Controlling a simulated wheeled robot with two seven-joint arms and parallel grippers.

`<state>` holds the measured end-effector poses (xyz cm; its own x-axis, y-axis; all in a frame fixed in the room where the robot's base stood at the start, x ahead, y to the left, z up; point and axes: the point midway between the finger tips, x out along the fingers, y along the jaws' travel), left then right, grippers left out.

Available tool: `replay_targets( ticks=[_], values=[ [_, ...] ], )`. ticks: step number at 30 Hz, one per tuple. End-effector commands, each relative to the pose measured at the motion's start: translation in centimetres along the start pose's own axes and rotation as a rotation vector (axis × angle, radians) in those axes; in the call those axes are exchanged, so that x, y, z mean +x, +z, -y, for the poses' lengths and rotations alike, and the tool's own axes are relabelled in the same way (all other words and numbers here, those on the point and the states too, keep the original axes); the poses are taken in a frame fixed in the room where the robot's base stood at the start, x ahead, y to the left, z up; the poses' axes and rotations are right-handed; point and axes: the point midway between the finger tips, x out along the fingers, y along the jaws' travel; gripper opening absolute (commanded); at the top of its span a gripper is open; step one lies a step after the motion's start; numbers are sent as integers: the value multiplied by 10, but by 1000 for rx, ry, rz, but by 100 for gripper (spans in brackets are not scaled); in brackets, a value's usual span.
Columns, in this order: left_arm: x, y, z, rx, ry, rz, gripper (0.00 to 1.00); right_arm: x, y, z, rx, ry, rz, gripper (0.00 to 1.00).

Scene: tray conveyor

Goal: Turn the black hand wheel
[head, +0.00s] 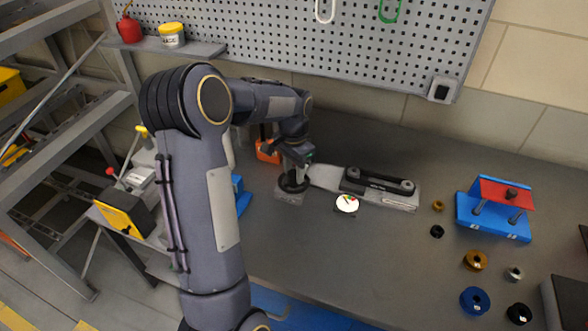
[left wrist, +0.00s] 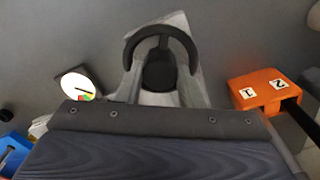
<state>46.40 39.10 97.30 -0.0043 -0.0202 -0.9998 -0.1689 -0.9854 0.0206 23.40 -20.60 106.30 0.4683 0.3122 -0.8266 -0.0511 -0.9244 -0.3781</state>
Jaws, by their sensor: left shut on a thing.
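The black hand wheel (head: 293,186) sits on a small grey base (head: 289,197) on the bench in the head view. It also shows in the left wrist view (left wrist: 190,48) as a black ring around a dark hub. My left gripper (head: 297,172) reaches down onto the wheel from above and is shut on it. The fingertips and their exact grip are hard to make out. A round dial (head: 347,203) with a coloured scale and a needle lies to the right of the wheel. It also shows in the left wrist view (left wrist: 77,84). My right gripper is not in view.
A grey unit with a black belt (head: 378,183) stands right of the wheel. An orange block (head: 267,151) is close behind-left. A blue-and-red fixture (head: 496,206) and several loose rings lie at right. The front middle of the bench (head: 340,260) is clear.

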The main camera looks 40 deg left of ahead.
Motion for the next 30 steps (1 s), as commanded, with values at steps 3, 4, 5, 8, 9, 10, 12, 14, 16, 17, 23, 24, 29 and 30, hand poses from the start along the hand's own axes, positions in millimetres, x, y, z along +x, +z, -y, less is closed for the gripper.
replay_targets(
  ticks=[3, 4, 5, 8, 9, 10, 12, 14, 16, 17, 23, 24, 29, 30],
  values=[
    [-1, -1, 1, 76, -2, -2, 11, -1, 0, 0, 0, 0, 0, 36],
    [-1, -1, 0, 92, -2, -2, 11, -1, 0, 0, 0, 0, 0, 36],
    [-1, -1, 0, 109, -2, -1, 11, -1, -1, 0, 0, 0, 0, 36],
    [-1, -1, 0, 154, -2, -1, 11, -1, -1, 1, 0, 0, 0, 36],
    [-1, -1, 0, 169, -2, 0, 11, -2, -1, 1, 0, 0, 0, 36],
    [-1, -1, 0, 179, -2, 0, 11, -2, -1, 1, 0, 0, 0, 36],
    [-1, -1, 0, 198, -2, 0, 11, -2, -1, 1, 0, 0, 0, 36],
    [-1, -1, 0, 209, -2, 0, 11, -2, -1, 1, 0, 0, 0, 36],
    [-1, -1, 0, 219, -2, 0, 11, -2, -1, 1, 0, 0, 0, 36],
    [-1, -1, 0, 222, -2, 0, 11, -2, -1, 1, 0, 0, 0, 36],
    [-1, -1, 0, 228, -2, 0, 11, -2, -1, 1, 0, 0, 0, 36],
    [-1, -1, 0, 228, -2, 0, 11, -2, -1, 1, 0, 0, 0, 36],
    [-1, -1, 0, 227, -2, 0, 11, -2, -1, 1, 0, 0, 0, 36],
    [-2, -1, 0, 227, -3, 0, 36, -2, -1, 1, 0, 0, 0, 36]
  ],
)
